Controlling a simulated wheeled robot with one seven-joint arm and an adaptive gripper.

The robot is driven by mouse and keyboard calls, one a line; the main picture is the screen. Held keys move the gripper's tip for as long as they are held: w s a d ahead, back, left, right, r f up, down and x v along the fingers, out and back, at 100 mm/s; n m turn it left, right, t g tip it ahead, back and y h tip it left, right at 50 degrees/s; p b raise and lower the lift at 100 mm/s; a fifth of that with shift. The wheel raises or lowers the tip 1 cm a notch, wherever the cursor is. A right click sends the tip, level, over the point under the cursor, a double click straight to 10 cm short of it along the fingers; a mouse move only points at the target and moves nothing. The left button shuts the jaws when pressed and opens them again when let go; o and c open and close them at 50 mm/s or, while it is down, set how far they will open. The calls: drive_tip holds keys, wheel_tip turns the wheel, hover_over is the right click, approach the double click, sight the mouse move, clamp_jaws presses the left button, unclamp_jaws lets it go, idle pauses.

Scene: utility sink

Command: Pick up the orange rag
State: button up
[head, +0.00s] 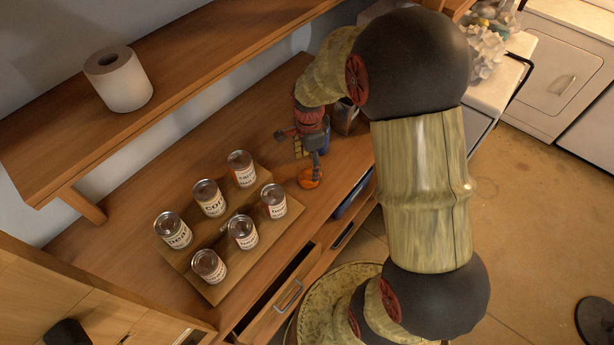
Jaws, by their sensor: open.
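A small orange item, which looks like the orange rag (310,180), lies on the wooden counter to the right of the cans. My gripper (298,153) is open above the counter, its fingers spread apart. One finger reaches down to the rag in the picture and partly covers it. The other finger is up and to the left. I cannot tell whether the finger touches the rag. Nothing is seen between the fingers as held.
Several labelled cans stand on a wooden board (203,281) to the left. A paper roll (118,78) stands on the shelf above. A drawer (283,302) is open below.

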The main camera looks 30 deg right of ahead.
sight(307, 177)
wheel_tip(307, 177, down, 7)
drive_tip(key=shift+a+f+b, duration=0.1)
drive_tip(key=shift+b, duration=0.3)
drive_tip(key=shift+c, duration=0.6)
drive_tip(key=c, duration=1.1)
